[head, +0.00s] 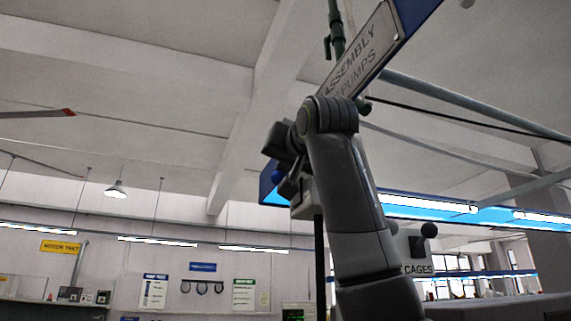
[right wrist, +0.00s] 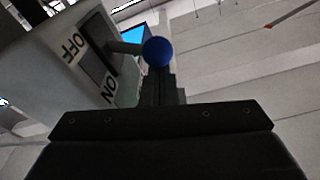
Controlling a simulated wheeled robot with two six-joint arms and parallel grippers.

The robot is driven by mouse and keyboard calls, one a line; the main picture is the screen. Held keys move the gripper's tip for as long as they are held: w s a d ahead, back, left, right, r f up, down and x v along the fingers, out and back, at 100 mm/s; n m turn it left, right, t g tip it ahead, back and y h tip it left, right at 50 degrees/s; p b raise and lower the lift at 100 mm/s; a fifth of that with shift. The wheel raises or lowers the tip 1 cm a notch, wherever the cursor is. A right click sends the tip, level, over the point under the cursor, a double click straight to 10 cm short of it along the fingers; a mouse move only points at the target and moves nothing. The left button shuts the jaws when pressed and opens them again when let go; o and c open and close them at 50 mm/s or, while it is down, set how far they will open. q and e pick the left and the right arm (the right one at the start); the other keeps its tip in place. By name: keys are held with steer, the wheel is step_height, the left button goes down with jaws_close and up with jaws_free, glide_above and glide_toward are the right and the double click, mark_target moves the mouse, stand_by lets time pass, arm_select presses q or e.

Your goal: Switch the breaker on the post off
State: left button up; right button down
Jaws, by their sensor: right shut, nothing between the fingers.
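The breaker is a pale grey box (right wrist: 50,70) at the left of the right wrist view, with OFF and ON labels beside a dark slot. Its lever (right wrist: 124,47) sticks out to the right and ends in a blue ball knob (right wrist: 157,52). I cannot tell which label the lever is at. In the head view the box (head: 303,202) sits atop a dark post (head: 319,265), its knob (head: 277,176) on the left, partly behind my arm. My right gripper (right wrist: 163,85) is shut and empty, its fingertips close by the knob; contact is unclear. My left gripper is out of view.
An ASSEMBLY PUMPS sign (head: 362,52) and a green pipe with a valve (head: 335,30) hang above my right arm. A blue lit beam (head: 440,211) runs behind. A red-tipped grey bar (head: 40,113) is at the far left. The space left of the knob looks clear.

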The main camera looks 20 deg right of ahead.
mark_target(274, 176)
steer(key=shift+a+f+n, duration=0.15)
steer(key=shift+n, duration=0.25)
steer(key=shift+a+f+n+y+b, duration=0.15)
steer(key=shift+a+f+n+b, duration=0.15)
steer(key=shift+n, duration=0.45)
steer(key=shift+a+f+n+y+b, duration=0.2)
steer(key=shift+f+n+b, duration=0.15)
steer(key=shift+n, duration=0.4)
steer(key=n, duration=0.1)
steer(key=f+n, duration=0.1)
steer(key=n, duration=0.1)
steer(key=shift+a+f+y+b, duration=0.1)
steer(key=shift+a+y+b, duration=0.25)
steer(key=shift+b, duration=0.05)
step_height(274, 176, down, 3)
steer(key=n+b, duration=0.1)
steer(key=n, duration=0.1)
steer(key=n+y, duration=0.1)
steer(key=n, duration=0.2)
steer(key=shift+a+r+b, duration=0.15)
steer(key=shift+r+b, duration=0.05)
steer(key=shift+b, duration=0.15)
steer(key=shift+f, duration=0.1)
